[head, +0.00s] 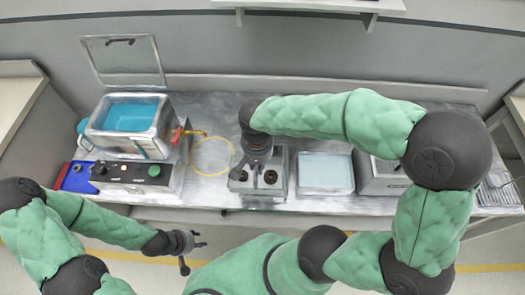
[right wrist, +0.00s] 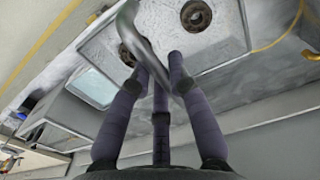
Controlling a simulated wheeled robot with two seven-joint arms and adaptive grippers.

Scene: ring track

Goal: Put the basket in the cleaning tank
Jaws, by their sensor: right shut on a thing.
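My left gripper (head: 194,252) is open and empty before the bench.
A control box (head: 133,175) with a green knob is before the tank. A yellow hose (head: 212,140) loops between tank and basket. Right of the basket are a pale-topped basin (head: 325,172) and a grey box (head: 380,182). A wall shelf (head: 330,5) hangs above.

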